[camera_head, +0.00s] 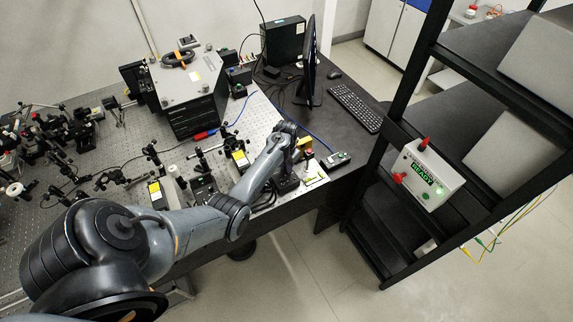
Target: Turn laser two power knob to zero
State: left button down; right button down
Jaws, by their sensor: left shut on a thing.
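My left arm reaches from the lower left across the bench. Its gripper (289,185) points down at the bench's right front edge, beside a small pale-topped control box (315,181). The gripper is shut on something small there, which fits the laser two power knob. The fingers and wrist hide the knob, so its setting cannot be read. My right gripper is not in view.
Optics cover the perforated bench (262,118). A black shelf rack (398,130) carries a READY box (425,176) at right.

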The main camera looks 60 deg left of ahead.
pick_arm(q)
jog(key=n+p, duration=0.2)
jog(key=shift+r+n, duration=0.15)
jog(key=shift+n, duration=0.25)
jog(key=shift+n+p, duration=0.65)
jog(key=shift+n, duration=0.75)
jog(key=shift+f, duration=0.2)
jog(key=c, duration=1.3)
grip_release()
jog(key=shift+r, duration=0.15)
jog(key=shift+r, duration=5.3)
